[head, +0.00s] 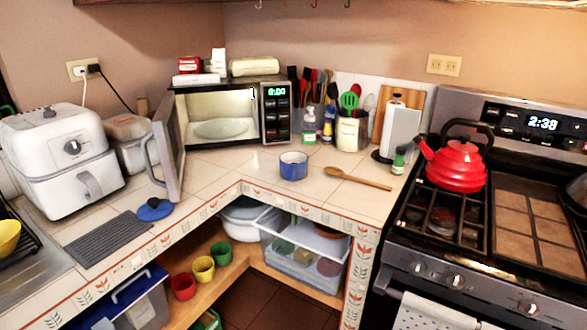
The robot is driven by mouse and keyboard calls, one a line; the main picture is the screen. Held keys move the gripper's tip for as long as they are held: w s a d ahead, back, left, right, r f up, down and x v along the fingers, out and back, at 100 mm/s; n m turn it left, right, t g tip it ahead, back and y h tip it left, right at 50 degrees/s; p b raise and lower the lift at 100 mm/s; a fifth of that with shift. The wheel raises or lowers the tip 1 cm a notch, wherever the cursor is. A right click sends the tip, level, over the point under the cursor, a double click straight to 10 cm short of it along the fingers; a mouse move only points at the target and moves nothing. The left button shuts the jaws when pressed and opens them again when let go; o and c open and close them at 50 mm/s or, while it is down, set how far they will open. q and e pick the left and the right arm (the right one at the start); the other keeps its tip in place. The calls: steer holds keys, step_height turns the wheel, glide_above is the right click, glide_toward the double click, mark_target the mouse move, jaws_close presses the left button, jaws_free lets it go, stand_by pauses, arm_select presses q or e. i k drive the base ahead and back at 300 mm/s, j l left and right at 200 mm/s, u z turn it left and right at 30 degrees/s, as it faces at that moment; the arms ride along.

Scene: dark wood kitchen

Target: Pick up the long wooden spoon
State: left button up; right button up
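The long wooden spoon (358,179) lies flat on the tiled counter, right of the blue pot. Its bowl end points left toward the pot and its handle runs right toward the stove. Nothing covers it. Neither of my grippers shows in the head view.
A small blue pot (293,166) stands just left of the spoon. Behind are a utensil crock (351,134) and a paper towel roll (400,132). A small green-capped bottle (398,160) and the red kettle (455,165) are to the right. The microwave (275,117) door is open.

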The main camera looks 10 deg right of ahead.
mark_target(332, 171)
steer(key=i+z, duration=0.2)
steer(key=i, duration=0.25)
steer(key=i+j+z, duration=0.15)
steer(key=i, duration=0.35)
